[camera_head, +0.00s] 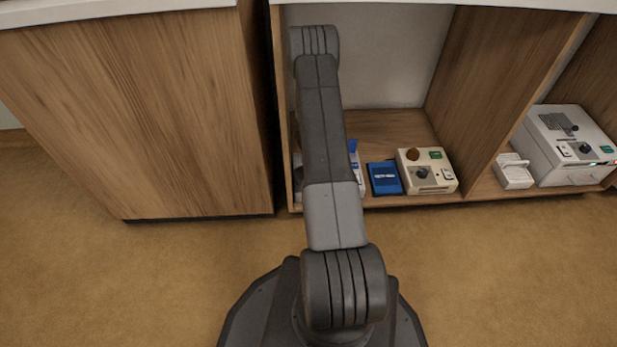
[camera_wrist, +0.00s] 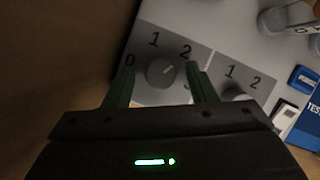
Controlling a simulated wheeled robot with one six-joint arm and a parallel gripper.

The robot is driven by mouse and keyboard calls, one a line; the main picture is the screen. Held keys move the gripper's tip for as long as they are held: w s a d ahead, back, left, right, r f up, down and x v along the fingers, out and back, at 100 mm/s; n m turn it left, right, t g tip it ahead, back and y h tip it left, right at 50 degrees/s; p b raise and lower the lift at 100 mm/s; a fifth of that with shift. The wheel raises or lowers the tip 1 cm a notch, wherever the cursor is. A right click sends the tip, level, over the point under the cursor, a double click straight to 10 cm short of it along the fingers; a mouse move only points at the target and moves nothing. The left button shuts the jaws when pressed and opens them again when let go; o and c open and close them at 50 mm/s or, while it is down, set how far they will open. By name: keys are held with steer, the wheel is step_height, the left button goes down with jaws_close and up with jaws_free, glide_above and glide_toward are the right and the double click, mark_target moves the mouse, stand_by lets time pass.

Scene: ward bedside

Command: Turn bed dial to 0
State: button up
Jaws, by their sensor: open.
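In the wrist view, a round grey dial (camera_wrist: 161,72) sits on a grey scale plate (camera_wrist: 150,33) marked 0, 1, 2 and a partly hidden number at the right. Its pale pointer line appears to aim up and right, toward the 2. My gripper (camera_wrist: 160,68) is open, with one dark green finger on each side of this dial; whether they touch it I cannot tell. No label tells which is the bed dial. In the head view my arm hides my gripper.
In the head view, a blue box (camera_head: 384,178) and a beige box (camera_head: 427,170) with a knob stand on the low shelf. A white device (camera_head: 568,145) stands in the right bay. A wooden cabinet (camera_head: 150,115) is at the left; the floor in front is clear.

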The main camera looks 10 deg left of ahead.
steer(key=c, duration=1)
steer(key=n, duration=0.2)
steer(key=n+g+y+b, duration=0.1)
steer(key=n, duration=0.1)
steer(key=shift+w+d+n, duration=0.15)
steer(key=shift+n, duration=0.25)
steer(key=n+g, duration=0.1)
steer(key=n, duration=0.1)
steer(key=n+g+b, duration=0.1)
steer(key=n, duration=0.2)
steer(key=shift+w+g+y, duration=0.15)
steer(key=shift+g+y, duration=0.15)
steer(key=shift+y, duration=0.1)
steer(key=n+g+b, duration=0.1)
steer(key=n, duration=0.3)
steer(key=shift+w+f, duration=0.1)
steer(key=n+g+b, duration=0.1)
steer(key=n, duration=0.2)
steer(key=shift+w+n+g+h, duration=0.1)
steer(key=shift+n+g+h, duration=0.3)
steer(key=n+h, duration=0.1)
steer(key=n, duration=0.2)
steer(key=n+g+b, duration=0.1)
steer(key=n, duration=0.2)
steer(key=shift+w+g+h+b, duration=0.15)
steer(key=shift+g+h+b, duration=0.15)
steer(key=shift+h, duration=0.1)
steer(key=shift+n, duration=0.3)
